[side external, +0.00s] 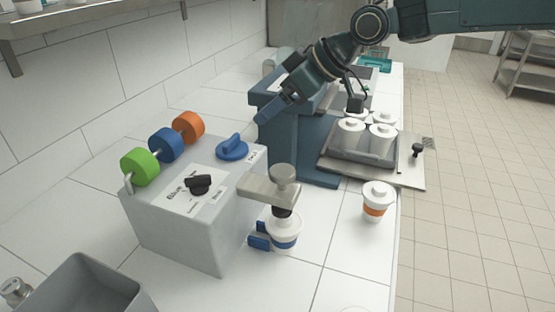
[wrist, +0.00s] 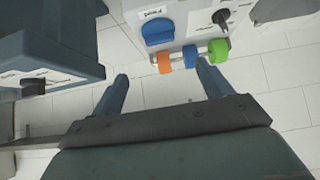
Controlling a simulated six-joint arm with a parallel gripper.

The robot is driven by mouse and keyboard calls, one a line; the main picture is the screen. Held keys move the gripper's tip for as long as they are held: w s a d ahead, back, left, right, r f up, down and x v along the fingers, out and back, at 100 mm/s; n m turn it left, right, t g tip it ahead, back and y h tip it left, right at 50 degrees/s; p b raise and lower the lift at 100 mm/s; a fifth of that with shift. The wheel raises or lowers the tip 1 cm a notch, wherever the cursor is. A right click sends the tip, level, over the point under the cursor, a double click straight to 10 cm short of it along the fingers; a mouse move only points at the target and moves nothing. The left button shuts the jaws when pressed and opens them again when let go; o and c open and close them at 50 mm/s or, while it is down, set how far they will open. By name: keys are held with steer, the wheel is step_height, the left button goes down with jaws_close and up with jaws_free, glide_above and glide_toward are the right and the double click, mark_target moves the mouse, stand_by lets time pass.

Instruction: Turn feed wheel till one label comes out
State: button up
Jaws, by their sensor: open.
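A blue knob (side external: 232,148) with a raised grip bar sits on top of the grey box machine (side external: 180,225), near its back right corner. In the wrist view the blue knob (wrist: 157,31) lies beside a small label that seems to read "Feed". My gripper (side external: 264,116) is open and empty, above and behind the knob. In the wrist view my gripper (wrist: 161,70) has its fingers wide apart, with white tile between them. The fingertips are apart from the knob. No emerging label can be made out.
Green (side external: 139,166), blue (side external: 166,144) and orange (side external: 188,126) rolls stand along the box's left edge. A black knob (side external: 198,185) is on top. A blue-banded cup (side external: 284,232) stands under the nozzle. A blue machine (side external: 305,150) is close behind my gripper.

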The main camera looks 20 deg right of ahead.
mark_target(230, 138)
steer(key=shift+x, duration=6.65)
steer(key=shift+c, duration=0.5)
steer(key=c, duration=0.9)
steer(key=shift+m, duration=0.4)
steer(key=m+h, duration=0.1)
steer(key=m+t+h, duration=0.1)
steer(key=m, duration=0.1)
steer(key=shift+s+a+t, duration=0.15)
steer(key=shift+a+t, duration=0.1)
steer(key=shift+t, duration=0.05)
steer(key=m+h, duration=0.2)
steer(key=m+t+h, duration=0.1)
steer(key=m+h, duration=0.1)
steer(key=shift+a+m, duration=0.2)
steer(key=shift+m, duration=0.2)
steer(key=shift+m+h, duration=0.7)
steer(key=shift+m, duration=0.2)
steer(key=shift+r+m+h, duration=0.1)
steer(key=shift+m+h, duration=0.4)
steer(key=shift+m, duration=0.1)
